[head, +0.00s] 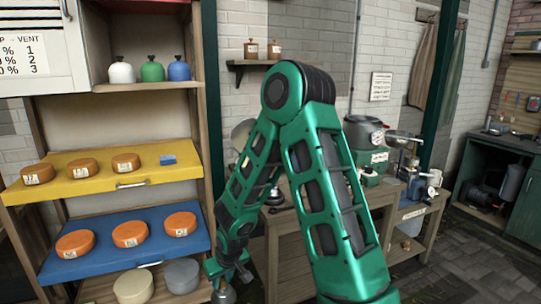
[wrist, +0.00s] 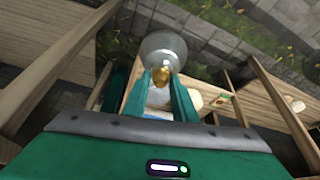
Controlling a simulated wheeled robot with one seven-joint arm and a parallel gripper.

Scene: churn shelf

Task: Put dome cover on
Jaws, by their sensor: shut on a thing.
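My gripper (wrist: 164,84) is shut on the brass knob of a clear dome cover (wrist: 163,48) in the wrist view. The two green fingers lie on either side of the knob, and the glass points away from my gripper. In the head view, my gripper (head: 226,272) is low, beside the right side of the shelf unit. Part of the dome cover (head: 224,294) shows under it at the bottom edge; the rest is cut off. Where the dome cover belongs is not clear from these views.
A yellow shelf (head: 90,190) and a blue shelf (head: 110,256) hold several orange cheese wheels. Pale and grey rounds (head: 182,275) lie below. A wooden bench (head: 296,240) stands to the right, partly behind my arm. Paved floor (head: 470,240) is open at far right.

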